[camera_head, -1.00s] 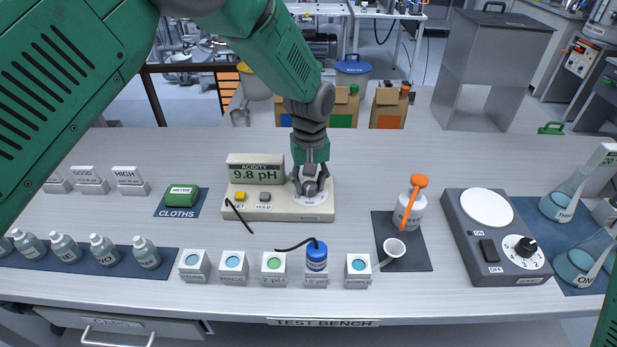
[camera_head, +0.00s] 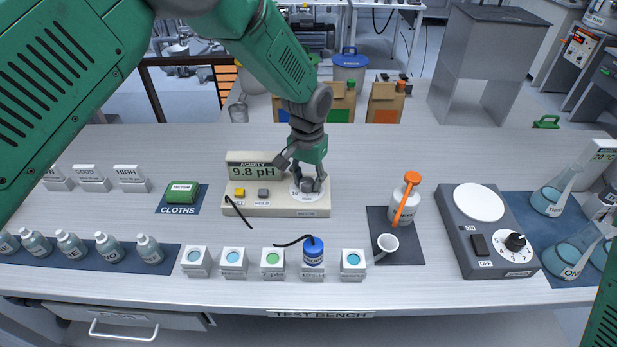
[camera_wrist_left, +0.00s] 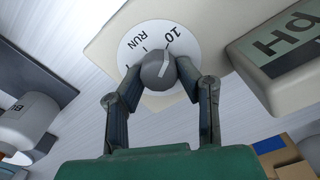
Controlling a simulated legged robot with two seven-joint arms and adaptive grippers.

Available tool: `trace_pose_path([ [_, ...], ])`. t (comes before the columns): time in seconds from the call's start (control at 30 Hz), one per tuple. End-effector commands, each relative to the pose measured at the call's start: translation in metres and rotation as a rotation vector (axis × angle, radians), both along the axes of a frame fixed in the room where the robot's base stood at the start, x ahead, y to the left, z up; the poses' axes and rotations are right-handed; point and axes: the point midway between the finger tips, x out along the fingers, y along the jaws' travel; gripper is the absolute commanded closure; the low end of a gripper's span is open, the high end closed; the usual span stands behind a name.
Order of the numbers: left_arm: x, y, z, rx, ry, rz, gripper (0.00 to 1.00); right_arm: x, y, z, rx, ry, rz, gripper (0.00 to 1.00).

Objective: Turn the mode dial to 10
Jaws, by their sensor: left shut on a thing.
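The acidity meter (camera_head: 238,206) is a cream box on the bench, with a display (camera_head: 252,170) reading 9.8 pH. Its mode dial is a grey knob (camera_wrist_left: 158,70) on a white disc (camera_wrist_left: 131,55) marked RUN and 10. In the left wrist view the knob's white line slants up and right, roughly toward the 10 mark; exact alignment is hard to tell. My left gripper (camera_head: 307,184) reaches down to the dial; its fingers (camera_wrist_left: 160,84) are shut around the knob and hide part of the scale. My right gripper is out of view.
A yellow button (camera_head: 239,192) and a grey button (camera_head: 263,193) sit left of the dial. A white bottle with an orange stick (camera_head: 406,202) and a stirrer plate (camera_head: 465,230) stand to the right.

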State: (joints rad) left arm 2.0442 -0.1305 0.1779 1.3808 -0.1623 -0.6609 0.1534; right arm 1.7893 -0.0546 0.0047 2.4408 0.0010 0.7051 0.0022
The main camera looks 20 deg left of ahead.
Motion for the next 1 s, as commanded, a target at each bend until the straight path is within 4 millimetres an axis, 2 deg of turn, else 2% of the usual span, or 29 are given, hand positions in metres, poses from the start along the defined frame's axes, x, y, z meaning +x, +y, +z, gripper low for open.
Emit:
trace_pose_path([
  [0.03, -0.007, -0.001, -0.005, 0.000, 0.020, -0.010, 0.99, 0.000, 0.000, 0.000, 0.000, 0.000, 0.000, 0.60],
  [0.5, -0.007, -0.001, -0.005, 0.002, 0.021, -0.023, 0.99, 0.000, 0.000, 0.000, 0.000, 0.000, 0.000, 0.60],
  [0.53, -0.007, -0.001, -0.005, 0.002, 0.021, -0.023, 0.67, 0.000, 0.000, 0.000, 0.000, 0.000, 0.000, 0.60],
  [0.57, -0.007, -0.001, -0.005, 0.001, 0.020, -0.023, 0.57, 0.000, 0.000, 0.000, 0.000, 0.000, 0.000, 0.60],
  [0.6, -0.006, -0.001, -0.005, 0.001, 0.019, -0.023, 0.51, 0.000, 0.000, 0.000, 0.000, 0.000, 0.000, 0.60],
  [0.9, -0.002, 0.000, -0.002, 0.002, 0.009, -0.021, 0.51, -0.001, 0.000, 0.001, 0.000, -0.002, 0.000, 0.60],
  [1.0, 0.000, 0.000, 0.006, 0.001, 0.005, -0.021, 0.51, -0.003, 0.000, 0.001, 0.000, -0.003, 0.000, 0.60],
])
